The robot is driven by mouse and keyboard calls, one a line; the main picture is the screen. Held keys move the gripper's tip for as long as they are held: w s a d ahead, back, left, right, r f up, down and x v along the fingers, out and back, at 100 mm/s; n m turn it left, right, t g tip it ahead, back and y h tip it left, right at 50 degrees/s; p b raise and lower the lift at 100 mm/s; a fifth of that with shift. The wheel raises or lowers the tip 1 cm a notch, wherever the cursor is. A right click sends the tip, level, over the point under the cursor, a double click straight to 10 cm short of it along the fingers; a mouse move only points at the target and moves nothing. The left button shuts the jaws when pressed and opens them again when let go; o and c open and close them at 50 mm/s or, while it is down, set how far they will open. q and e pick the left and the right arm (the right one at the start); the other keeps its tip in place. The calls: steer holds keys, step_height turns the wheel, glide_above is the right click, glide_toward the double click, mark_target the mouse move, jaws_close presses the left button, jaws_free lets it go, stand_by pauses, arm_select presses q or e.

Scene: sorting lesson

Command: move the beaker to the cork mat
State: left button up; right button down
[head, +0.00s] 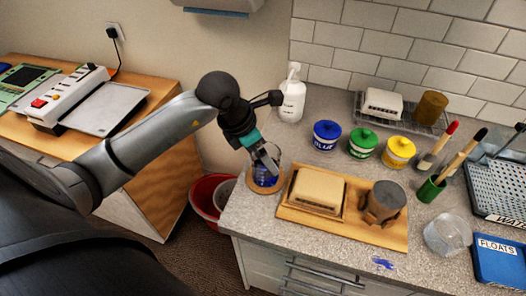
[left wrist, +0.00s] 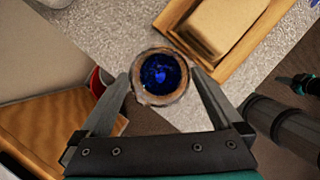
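The beaker (head: 265,177), clear glass with blue liquid, stands upright on the round cork mat (head: 252,190) at the counter's left end. In the left wrist view the beaker (left wrist: 160,75) lies between the fingers, a brown ring around the blue. My left gripper (head: 267,158) reaches down over it; in the wrist view its fingertips (left wrist: 160,76) are close against both sides and appear shut on it. My right gripper (left wrist: 287,80) seems to show in part at that view's right edge, its fingers unclear.
A wooden board (head: 356,231) with a pale block (head: 318,190) and a brown cup (head: 382,203) is close right of the mat. Blue (head: 327,136), green (head: 363,144) and yellow (head: 398,152) jars stand behind. A soap bottle (head: 292,97) is at the back. A red bin (head: 203,198) is below left.

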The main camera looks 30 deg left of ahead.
arm_select(q)
steer(key=shift+r, duration=0.3)
steer(key=v, duration=1.1)
steer(key=shift+s+r+p, duration=0.15)
steer(key=shift+r+p, duration=0.15)
steer(key=shift+p, duration=0.1)
